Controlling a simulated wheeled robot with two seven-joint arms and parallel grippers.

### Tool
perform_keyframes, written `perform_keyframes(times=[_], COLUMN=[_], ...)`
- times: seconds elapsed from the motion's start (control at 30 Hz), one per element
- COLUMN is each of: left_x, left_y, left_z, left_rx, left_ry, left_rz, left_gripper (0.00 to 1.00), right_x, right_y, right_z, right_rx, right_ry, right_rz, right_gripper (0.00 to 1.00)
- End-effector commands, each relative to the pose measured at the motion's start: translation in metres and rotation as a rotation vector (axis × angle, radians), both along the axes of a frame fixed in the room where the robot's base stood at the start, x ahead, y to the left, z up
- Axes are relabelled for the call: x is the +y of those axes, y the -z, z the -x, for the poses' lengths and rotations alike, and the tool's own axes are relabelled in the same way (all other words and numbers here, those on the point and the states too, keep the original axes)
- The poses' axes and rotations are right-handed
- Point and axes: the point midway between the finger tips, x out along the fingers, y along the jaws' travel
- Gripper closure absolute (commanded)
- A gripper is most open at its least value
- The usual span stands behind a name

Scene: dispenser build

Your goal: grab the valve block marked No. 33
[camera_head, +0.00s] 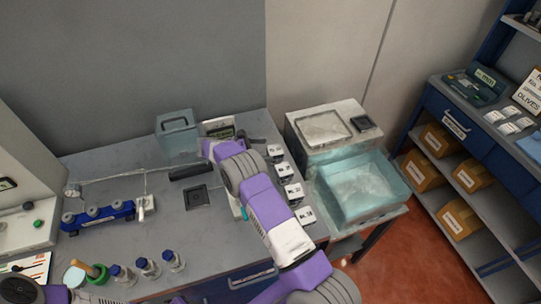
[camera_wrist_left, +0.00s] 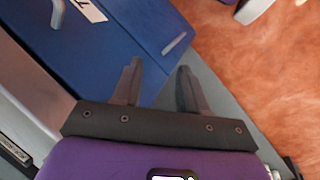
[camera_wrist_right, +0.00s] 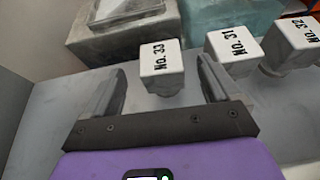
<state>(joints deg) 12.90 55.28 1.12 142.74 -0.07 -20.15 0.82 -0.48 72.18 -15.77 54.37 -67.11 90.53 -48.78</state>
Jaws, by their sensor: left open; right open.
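The valve block marked No. 33 (camera_wrist_right: 161,62) has a white top with dark print and stands upright on the grey bench in the right wrist view. My right gripper (camera_wrist_right: 162,66) is open, its fingers to either side of the near part of this block, not closed on it. In the head view the farthest block of the row (camera_head: 275,151) appears to be the same one; its print is too small to read there. My left gripper (camera_wrist_left: 159,66) is open and empty in the left wrist view, over a blue drawer front and floor.
Blocks No. 31 (camera_wrist_right: 233,48) and No. 32 (camera_wrist_right: 291,41) stand close on the right. A clear tub (camera_head: 362,187) and a stone-like box (camera_head: 323,125) lie beyond the row. A blue manifold (camera_head: 98,217) and several bottles stand on the bench's left.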

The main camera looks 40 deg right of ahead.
Motion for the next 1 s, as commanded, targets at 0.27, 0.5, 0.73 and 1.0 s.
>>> perform_keyframes(times=[0.27, 0.5, 0.73, 1.0], left_x=[0.000, 0.000, 0.000, 0.000], left_y=[-0.002, -0.012, -0.014, -0.013], left_z=[0.000, 0.000, 0.000, 0.000], left_rx=[-0.001, -0.001, -0.001, -0.001], left_ry=[0.000, 0.001, 0.001, 0.000], left_rz=[0.000, 0.000, 0.000, 0.000], left_gripper=[0.57, 0.57, 0.57, 0.57], right_x=[-0.020, -0.049, -0.065, -0.065], right_y=[0.010, 0.021, 0.030, 0.030], right_z=[0.008, 0.022, 0.027, 0.027], right_rx=[0.001, 0.002, 0.000, 0.000], right_ry=[0.002, 0.002, -0.001, -0.001], right_rz=[0.001, -0.002, 0.000, 0.000], right_gripper=[0.11, 0.11, 0.11, 0.21])
